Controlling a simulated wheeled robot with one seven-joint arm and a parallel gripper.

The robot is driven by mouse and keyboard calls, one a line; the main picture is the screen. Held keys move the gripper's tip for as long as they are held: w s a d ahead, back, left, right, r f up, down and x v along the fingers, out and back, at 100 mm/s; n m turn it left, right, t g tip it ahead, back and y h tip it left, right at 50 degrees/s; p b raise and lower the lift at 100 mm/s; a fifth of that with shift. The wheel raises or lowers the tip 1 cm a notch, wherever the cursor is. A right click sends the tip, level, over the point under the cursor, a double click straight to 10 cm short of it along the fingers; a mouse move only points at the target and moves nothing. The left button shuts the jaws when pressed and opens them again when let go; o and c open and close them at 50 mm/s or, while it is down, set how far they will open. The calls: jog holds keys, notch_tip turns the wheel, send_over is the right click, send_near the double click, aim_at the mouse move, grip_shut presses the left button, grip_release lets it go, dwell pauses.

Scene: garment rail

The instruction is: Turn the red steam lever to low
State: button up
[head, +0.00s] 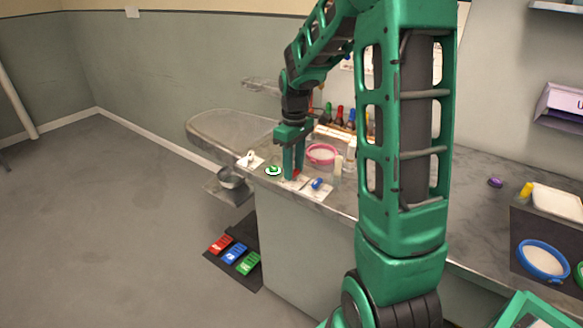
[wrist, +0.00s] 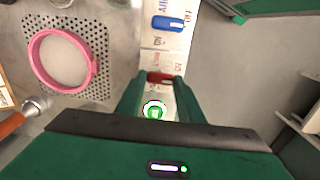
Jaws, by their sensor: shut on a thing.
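The red steam lever (head: 297,173) sits on a pale labelled plate near the front edge of the counter. In the wrist view the red lever (wrist: 160,76) lies crosswise between my fingertips. My gripper (head: 292,176) points down over the plate and is shut on the red lever; its fingers (wrist: 160,88) flank the lever in the wrist view. The fingers hide part of the lever and the plate in the head view. The plate's lettering is too small to read surely, so I cannot tell the lever's setting.
A blue lever (head: 317,184) is on the neighbouring plate, right of my gripper. A round green control (head: 273,170) is close on the left. A pink-rimmed round dish (head: 321,153) stands behind. Red, blue and green pedals (head: 235,253) lie on the floor. Open floor extends left.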

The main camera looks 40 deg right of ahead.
jog(key=m, duration=0.4)
jog(key=shift+m, duration=0.3)
jog(key=shift+a+m, duration=0.1)
jog(key=shift+m, duration=1.8)
jog(key=o, duration=1.1)
jog(key=shift+c, duration=0.2)
jog(key=shift+r, duration=0.15)
notch_tip(320, 180, up, 10)
jog(key=shift+r, duration=0.25)
